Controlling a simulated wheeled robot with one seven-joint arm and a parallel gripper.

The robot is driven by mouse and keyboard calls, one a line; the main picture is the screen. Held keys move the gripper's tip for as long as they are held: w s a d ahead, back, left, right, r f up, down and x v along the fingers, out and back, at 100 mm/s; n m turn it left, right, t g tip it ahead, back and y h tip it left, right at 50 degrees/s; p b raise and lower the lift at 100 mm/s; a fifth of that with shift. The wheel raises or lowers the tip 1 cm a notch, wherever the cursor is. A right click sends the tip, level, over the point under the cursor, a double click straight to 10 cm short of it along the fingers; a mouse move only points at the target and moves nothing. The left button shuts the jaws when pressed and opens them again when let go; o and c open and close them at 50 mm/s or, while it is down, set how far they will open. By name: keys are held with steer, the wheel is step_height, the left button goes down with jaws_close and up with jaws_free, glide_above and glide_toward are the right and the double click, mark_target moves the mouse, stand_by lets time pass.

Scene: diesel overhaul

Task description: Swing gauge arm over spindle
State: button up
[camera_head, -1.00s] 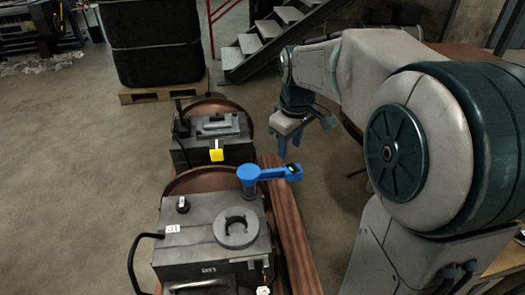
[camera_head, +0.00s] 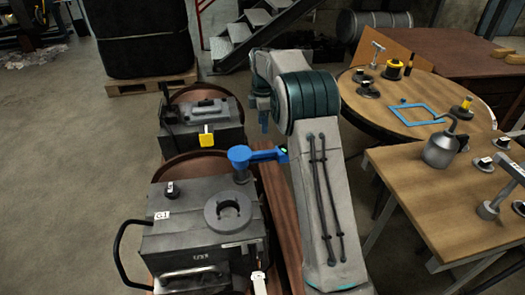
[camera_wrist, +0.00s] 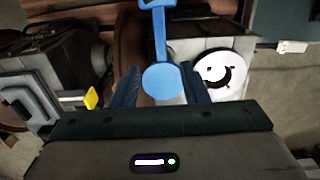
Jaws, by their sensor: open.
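The blue gauge arm (camera_head: 262,156) sits level on a grey post on top of the near grey machine (camera_head: 200,245). Its round end is at the post and its square end, with a small green light, points right. A grey ring with a dark opening (camera_head: 229,209), seemingly the spindle, lies in front of the post; the arm is not over it. My gripper (camera_head: 264,122) is open behind and above the gauge arm. In the wrist view, the gauge arm's round blue end (camera_wrist: 163,83) appears between my open fingers (camera_wrist: 163,88); whether they touch is unclear. The ring looks white (camera_wrist: 218,70) there.
A second grey machine with a yellow tag (camera_head: 207,139) stands behind the near one. A round wooden table (camera_head: 395,122) and a square wooden table (camera_head: 425,200) with an oil can (camera_head: 441,148) stand to the right.

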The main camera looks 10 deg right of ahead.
mark_target(263, 152)
step_height(263, 152, down, 12)
steer(key=shift+f+b, duration=0.1)
steer(key=shift+b, duration=0.3)
jaws_close()
